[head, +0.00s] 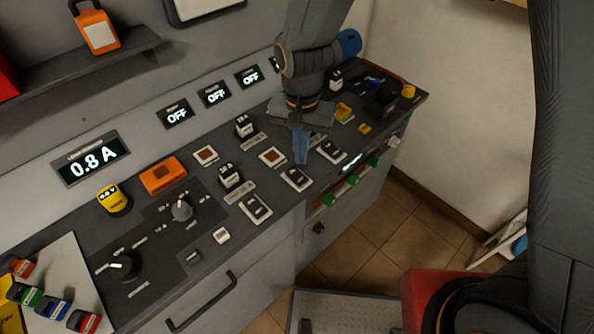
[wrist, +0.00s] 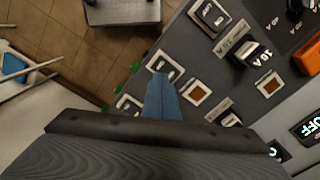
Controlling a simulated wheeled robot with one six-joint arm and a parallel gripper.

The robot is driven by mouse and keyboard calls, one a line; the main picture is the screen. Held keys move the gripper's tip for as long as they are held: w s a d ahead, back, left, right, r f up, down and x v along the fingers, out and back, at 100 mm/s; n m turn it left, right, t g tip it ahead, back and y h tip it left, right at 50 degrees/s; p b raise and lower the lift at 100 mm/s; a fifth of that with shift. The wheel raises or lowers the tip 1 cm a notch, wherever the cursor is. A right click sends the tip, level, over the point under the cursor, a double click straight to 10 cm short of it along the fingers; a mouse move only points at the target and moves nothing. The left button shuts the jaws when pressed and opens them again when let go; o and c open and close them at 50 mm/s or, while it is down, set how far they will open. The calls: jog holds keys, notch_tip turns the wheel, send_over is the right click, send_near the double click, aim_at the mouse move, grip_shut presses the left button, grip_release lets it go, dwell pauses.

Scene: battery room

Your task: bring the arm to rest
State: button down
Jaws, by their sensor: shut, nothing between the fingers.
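My gripper (head: 300,149) hangs from my arm above the dark control panel (head: 148,211), over its right half. Its blue fingers are together and hold nothing. In the wrist view the shut fingers (wrist: 160,88) point over the front edge side of the panel. I cannot tell how high above the panel the fingertips are.
Several black blocks, one (head: 229,175) near the middle, stand on the panel. Displays line the wall behind, one (head: 91,158) reading 0.8 A. Tiled floor (head: 391,225) lies in front.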

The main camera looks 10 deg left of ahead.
dwell(0.4)
jog(key=s+d+r+n+t+b, duration=0.1)
jog(key=d+b, duration=0.7)
jog(key=d, duration=1.6)
jog(key=shift+s+d+n, duration=0.15)
jog(key=shift+s+n, duration=0.35)
jog(key=shift+s, duration=0.25)
jog(key=shift+r, duration=0.1)
